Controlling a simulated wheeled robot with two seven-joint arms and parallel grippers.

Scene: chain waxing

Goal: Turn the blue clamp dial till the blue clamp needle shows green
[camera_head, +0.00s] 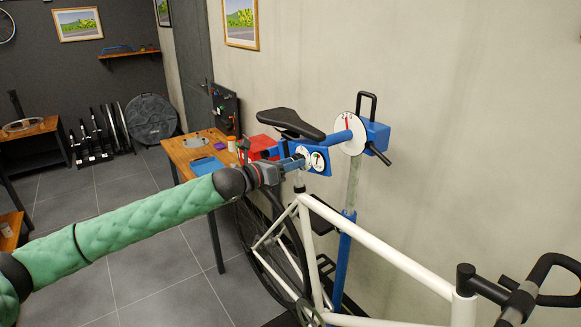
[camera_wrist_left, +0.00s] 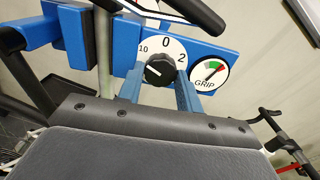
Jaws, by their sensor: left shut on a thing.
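The blue clamp (camera_head: 290,148) is on the repair stand, under the black saddle. Its dial (camera_wrist_left: 160,70) is a black knob with a white pointer on a white disc marked 10, 0 and 2. My left gripper (camera_head: 299,162) reaches it from the left, and its two fingers hold the knob from both sides in the left wrist view. To the right of the dial is the GRIP gauge (camera_wrist_left: 209,74), with a green and a red zone at its top; it also shows in the head view (camera_head: 318,160). The exact needle reading is too small to tell. My right gripper is out of view.
The saddle (camera_head: 290,124) sits just above the clamp. The white bicycle frame (camera_head: 380,250) extends right and below. A second white dial (camera_head: 347,133) with a red needle is on the stand's upper part. A wooden workbench (camera_head: 195,150) stands behind.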

